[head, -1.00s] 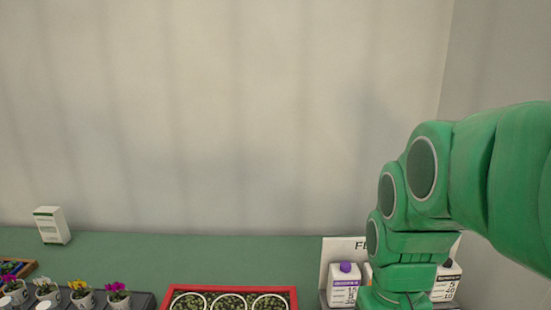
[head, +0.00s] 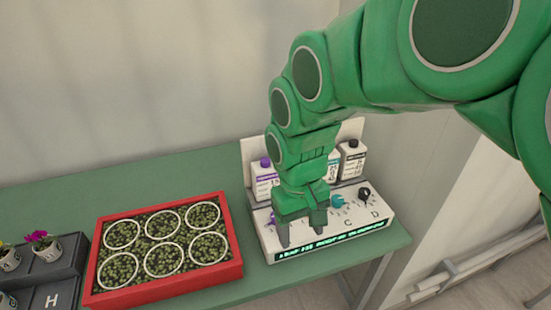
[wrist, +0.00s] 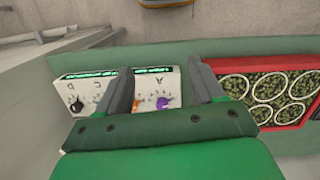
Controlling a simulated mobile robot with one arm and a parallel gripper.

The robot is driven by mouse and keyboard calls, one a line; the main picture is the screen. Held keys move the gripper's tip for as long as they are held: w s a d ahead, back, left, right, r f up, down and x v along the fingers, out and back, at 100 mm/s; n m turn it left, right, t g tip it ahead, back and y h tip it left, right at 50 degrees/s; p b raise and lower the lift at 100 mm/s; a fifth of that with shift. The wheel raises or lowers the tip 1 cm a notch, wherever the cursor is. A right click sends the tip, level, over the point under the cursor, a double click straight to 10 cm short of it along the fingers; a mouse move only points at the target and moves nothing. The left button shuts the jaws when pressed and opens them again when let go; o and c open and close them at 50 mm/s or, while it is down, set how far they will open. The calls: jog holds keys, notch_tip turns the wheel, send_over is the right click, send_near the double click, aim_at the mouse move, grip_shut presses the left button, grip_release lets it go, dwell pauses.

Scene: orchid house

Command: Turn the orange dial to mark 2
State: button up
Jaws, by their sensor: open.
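The orange dial (wrist: 137,104) shows as a small orange patch on the white control panel (wrist: 176,92) in the wrist view, close beside my left finger, which partly covers it. Its pointer and mark cannot be read. In the head view it is hidden behind my gripper (head: 301,238). My gripper is open and points down over the panel, also seen in the wrist view (wrist: 161,72), with nothing visible held. A purple dial (wrist: 162,103) lies between the fingers, right of the orange one. A teal dial (head: 337,201) and a black dial (head: 364,194) stand further right in the head view.
Bottles with purple (head: 264,180) and black caps (head: 352,160) stand behind the panel. A red tray (head: 236,262) of round green-filled pots is to its left. Flower pots in a dark tray (head: 72,262) are further left. The green bench (head: 60,195) ends just right of the panel.

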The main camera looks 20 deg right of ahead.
jog(key=shift+m+t, duration=0.5)
jog(key=shift+t, duration=0.2)
jog(key=w+d+f, duration=0.3)
jog(key=w+d, duration=0.1)
jog(key=w, duration=0.2)
jog(key=w+d+f, duration=0.3)
jog(key=w+d, duration=0.1)
jog(key=w, duration=0.3)
jog(key=w+d+f, duration=0.4)
jog(key=w, duration=0.2)
jog(key=shift+w+f, duration=0.1)
jog(key=shift+w, duration=0.25)
jog(key=shift+f, duration=3.85)
jog(key=c, duration=1.1)
jog(key=shift+o, duration=0.2)
